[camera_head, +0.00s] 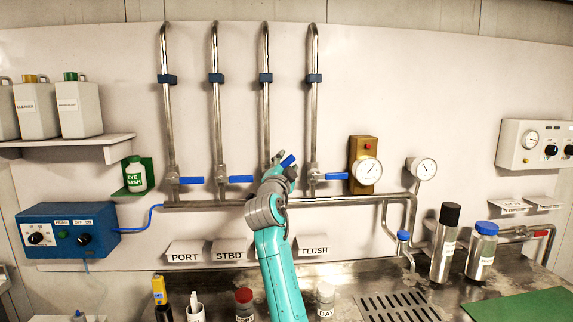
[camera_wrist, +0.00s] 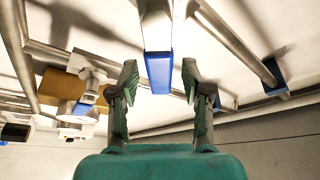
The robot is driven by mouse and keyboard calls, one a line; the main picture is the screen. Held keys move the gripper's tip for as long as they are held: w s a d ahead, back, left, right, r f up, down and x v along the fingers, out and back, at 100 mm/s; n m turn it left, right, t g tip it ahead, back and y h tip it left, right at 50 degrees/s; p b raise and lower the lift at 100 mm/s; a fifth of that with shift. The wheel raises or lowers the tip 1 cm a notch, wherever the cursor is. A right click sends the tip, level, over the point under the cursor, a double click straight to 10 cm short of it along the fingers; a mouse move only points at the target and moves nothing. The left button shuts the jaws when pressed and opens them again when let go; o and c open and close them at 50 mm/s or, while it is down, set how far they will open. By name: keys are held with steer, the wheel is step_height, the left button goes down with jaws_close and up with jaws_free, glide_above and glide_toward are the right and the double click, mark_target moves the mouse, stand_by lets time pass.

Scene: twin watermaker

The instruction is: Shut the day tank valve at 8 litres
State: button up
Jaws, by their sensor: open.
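Several upright pipes with blue-handled valves stand on the wall. The third valve from the left is mostly hidden behind my arm, and so is any sign under it. Its blue handle (camera_head: 288,161) shows tilted up to the right beside my gripper (camera_head: 279,168). In the wrist view the blue-tipped lever (camera_wrist: 158,72) lies between the two fingers of my open gripper (camera_wrist: 160,80), with a gap visible on each side. The other handles, such as the second (camera_head: 240,179) and the fourth (camera_head: 336,176), point right and lie level. No litre reading is legible.
Signs PORT (camera_head: 185,256), STBD (camera_head: 230,254) and FLUSH (camera_head: 314,250) sit below the pipes. A round gauge (camera_head: 367,170) is right of the fourth valve. Bottles (camera_head: 444,245) and a drain grille (camera_head: 398,307) are on the counter. A blue control box (camera_head: 65,232) is at left.

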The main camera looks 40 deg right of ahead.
steer(key=v, duration=1.1)
steer(key=shift+s, duration=0.15)
steer(key=shift+a, duration=0.15)
stand_by(6.6)
